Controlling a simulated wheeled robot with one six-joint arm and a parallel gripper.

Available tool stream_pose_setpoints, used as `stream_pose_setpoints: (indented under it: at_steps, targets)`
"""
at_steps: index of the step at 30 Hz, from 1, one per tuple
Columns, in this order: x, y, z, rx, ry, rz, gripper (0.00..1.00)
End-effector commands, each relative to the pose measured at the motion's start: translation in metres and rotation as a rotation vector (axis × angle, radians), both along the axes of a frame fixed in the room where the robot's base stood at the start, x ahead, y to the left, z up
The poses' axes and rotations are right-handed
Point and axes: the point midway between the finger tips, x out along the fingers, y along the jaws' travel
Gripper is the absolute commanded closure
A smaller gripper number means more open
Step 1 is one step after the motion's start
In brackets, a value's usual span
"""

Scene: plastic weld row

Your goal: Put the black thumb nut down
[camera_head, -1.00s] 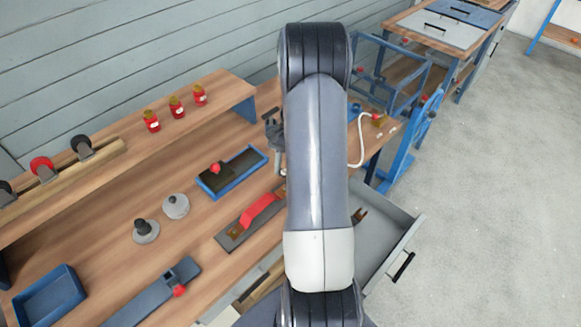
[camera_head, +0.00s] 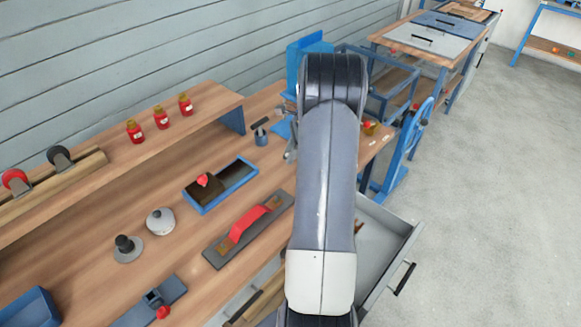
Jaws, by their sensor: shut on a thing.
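My arm runs up the middle of the head view and hides what lies behind it. Only a small grey part of its far end shows at the arm's left edge, and the gripper's fingertips are hidden. I cannot make out a loose black thumb nut or see what the jaws hold. On the wooden bench (camera_head: 75,262), a grey disc (camera_head: 127,254) carries a black knob (camera_head: 124,242); whether this knob is a thumb nut I cannot tell. A paler disc (camera_head: 160,222) lies beside it.
A blue tray (camera_head: 240,175) with a red-knobbed block, a red-handled float (camera_head: 246,232) and a dark tool with a red knob (camera_head: 157,301) lie on the bench. Red jars (camera_head: 161,118) stand on the shelf. A drawer (camera_head: 385,246) stands open at right. Bare wood shows between things.

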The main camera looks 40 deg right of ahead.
Motion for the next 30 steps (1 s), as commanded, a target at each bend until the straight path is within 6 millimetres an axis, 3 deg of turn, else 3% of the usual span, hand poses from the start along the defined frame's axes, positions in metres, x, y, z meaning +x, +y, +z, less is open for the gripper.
stream_pose_setpoints:
  at_steps: [14, 25, 26, 30]
  targets:
    - [-0.001, 0.001, -0.054, 0.002, 0.003, 0.002, 0.88]
    - [0.000, 0.000, -0.060, -0.001, 0.000, 0.003, 0.88]
    - [0.000, 0.000, -0.059, -0.001, 0.000, 0.003, 0.66]
    - [0.000, 0.000, -0.058, -0.001, 0.000, 0.003, 0.55]
